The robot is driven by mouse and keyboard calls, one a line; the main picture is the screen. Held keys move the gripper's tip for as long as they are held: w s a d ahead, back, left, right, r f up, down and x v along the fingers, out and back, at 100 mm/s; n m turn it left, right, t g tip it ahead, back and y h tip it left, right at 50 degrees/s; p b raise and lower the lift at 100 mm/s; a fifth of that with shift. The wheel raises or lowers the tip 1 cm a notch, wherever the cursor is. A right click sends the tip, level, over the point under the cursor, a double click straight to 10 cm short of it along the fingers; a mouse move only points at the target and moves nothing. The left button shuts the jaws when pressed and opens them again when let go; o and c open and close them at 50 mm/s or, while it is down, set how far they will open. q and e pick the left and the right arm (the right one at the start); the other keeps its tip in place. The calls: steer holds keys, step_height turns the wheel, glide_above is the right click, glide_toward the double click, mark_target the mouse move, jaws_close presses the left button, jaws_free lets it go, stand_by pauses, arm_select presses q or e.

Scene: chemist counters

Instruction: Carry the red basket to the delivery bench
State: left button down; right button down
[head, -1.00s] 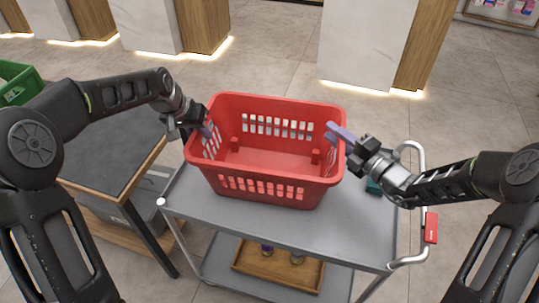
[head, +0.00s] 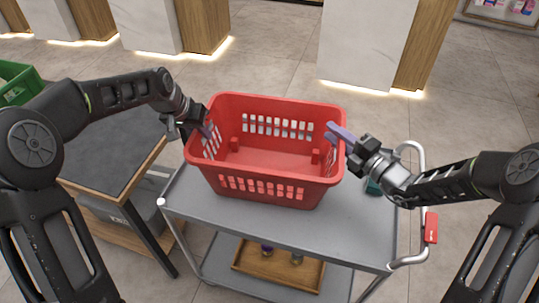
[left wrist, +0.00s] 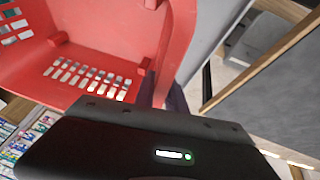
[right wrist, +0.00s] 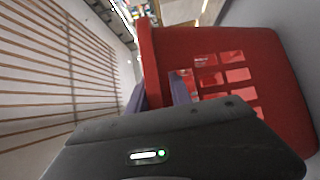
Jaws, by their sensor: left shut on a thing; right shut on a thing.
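The red basket (head: 262,187) sits at the grey cart's top, upright and seemingly empty; I cannot tell whether it touches the cart. My left gripper (head: 205,130) is shut on its left rim. My right gripper (head: 336,134) is shut on its right rim. In the left wrist view the basket's wall (left wrist: 172,45) runs up from between the fingers. In the right wrist view the basket's side (right wrist: 240,60) fills the right half, with a finger on each side of its rim. Which counter is the delivery bench is not clear.
The grey cart (head: 270,228) has a push handle (head: 418,165) on the right and a wooden tray (head: 275,270) below. A dark-topped table (head: 100,150) with a green crate (head: 18,85) stands close at left. White counters (head: 365,45) stand at the back, beyond open floor.

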arm_select(q)
steer(key=shift+r, duration=0.1)
stand_by(0.4)
